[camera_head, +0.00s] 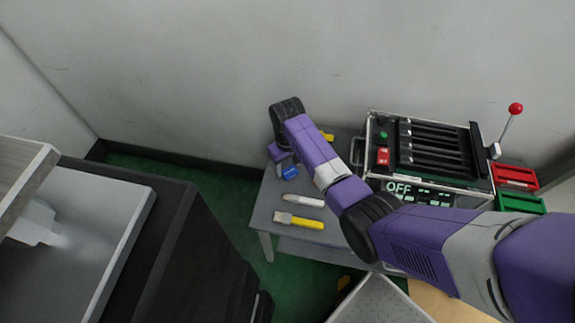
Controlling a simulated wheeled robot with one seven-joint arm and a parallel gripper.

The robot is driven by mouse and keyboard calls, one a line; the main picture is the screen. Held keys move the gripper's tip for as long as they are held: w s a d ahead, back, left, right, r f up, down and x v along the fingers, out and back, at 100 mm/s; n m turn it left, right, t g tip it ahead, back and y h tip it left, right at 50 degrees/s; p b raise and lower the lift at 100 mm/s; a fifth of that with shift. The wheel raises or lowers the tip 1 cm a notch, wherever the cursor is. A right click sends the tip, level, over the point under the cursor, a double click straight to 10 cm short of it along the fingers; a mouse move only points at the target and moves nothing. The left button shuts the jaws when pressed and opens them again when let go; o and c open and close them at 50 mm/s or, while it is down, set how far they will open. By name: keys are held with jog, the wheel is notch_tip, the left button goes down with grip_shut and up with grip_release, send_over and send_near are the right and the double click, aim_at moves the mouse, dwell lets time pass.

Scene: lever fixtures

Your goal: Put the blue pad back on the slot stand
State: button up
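A small blue block (289,172), which looks like the blue pad, shows at the left side of the grey table, right by the end of my arm. My wrist bends down beside it, and my gripper's fingers are not clearly visible. I cannot tell whether the blue block is held or lies on the table. A dark box with several parallel slots (430,145) stands at the right of the table. I cannot tell whether it is the slot stand.
A grey-and-white tool (303,201) and a yellow tool (299,221) lie on the grey table (262,215). A yellow piece (327,136) shows behind my arm. A red-knobbed lever (515,109), a red bin (515,177) and a green bin (521,203) stand right.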

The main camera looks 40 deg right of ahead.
aim_at(287, 168)
jog(key=shift+o, duration=0.5)
jog(key=shift+r, duration=0.25)
notch_tip(287, 168, up, 12)
jog(key=p, duration=0.2)
jog(key=shift+f, duration=0.1)
